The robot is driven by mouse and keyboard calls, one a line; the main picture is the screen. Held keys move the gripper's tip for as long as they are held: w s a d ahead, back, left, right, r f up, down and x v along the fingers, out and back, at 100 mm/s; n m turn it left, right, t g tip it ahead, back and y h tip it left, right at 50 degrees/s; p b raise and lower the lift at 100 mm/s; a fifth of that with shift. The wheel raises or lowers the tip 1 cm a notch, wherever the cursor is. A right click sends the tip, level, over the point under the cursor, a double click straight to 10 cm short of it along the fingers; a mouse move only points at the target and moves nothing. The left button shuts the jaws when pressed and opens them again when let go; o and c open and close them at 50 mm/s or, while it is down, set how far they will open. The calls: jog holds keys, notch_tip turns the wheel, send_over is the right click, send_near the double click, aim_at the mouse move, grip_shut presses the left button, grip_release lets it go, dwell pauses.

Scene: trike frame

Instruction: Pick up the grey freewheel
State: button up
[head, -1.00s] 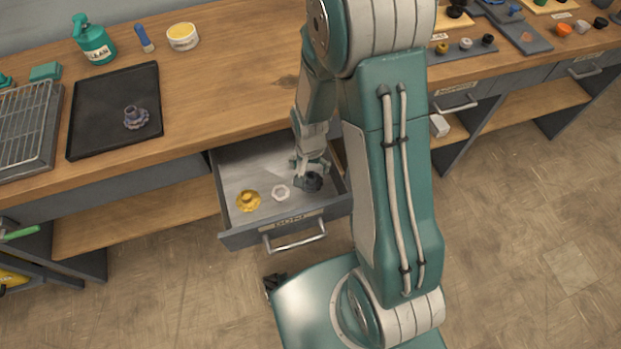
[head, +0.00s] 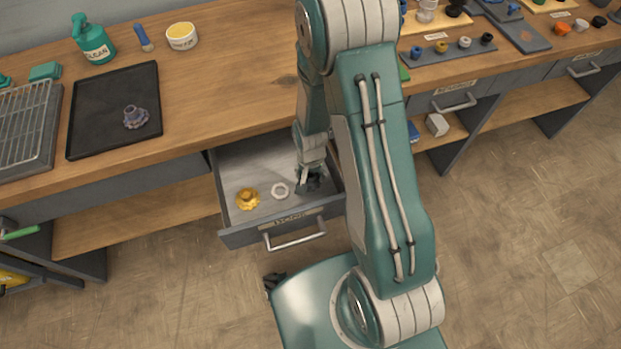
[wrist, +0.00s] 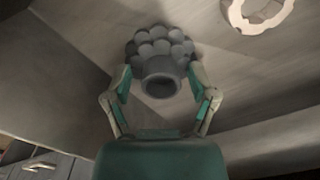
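The grey freewheel (wrist: 160,48) lies on the floor of the open drawer, its round hub facing the wrist camera. In the head view the freewheel is mostly hidden by my gripper (head: 309,180), which is down inside the drawer at its right side. In the wrist view my gripper (wrist: 160,80) has its fingers apart, one on each side of the freewheel, with the tips close to its rim. Whether they touch it I cannot tell.
A pale ring nut (head: 280,191) and a yellow freewheel (head: 247,199) lie left of it in the drawer (head: 238,238). The drawer walls stand close on the right and front. On the bench, a black tray (head: 92,100) holds a purplish-grey toothed part (head: 135,117).

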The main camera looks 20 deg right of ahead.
jog(key=shift+s+f, duration=0.15)
jog(key=shift+s, duration=0.1)
